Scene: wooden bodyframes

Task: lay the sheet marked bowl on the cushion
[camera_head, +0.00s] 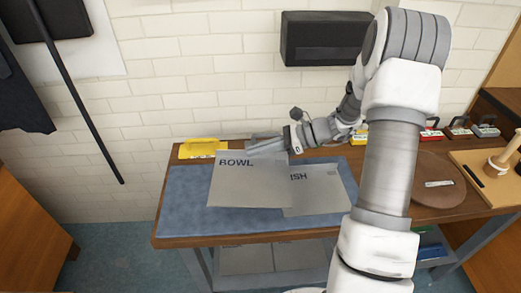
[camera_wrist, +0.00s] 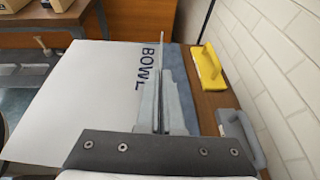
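The sheet marked BOWL (camera_head: 240,188) is a stiff grey sheet at the middle of the blue cushion (camera_head: 183,205), a flat pad on the workbench. It overlaps a second sheet (camera_head: 322,190), whose visible letters read ISH. My gripper (camera_head: 252,149) is at the back edge of the BOWL sheet. In the wrist view the fingers (camera_wrist: 163,75) are close together at the edge of the BOWL sheet (camera_wrist: 95,95) and appear shut on it. The sheet looks raised, but its gap above the cushion cannot be judged.
A yellow handled tool (camera_head: 203,148) stands at the back left of the bench; a grey handled tool (camera_wrist: 240,138) is beside my gripper. A brown round board (camera_head: 425,180) lies to the right. The brick wall (camera_head: 210,70) rises close behind the bench.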

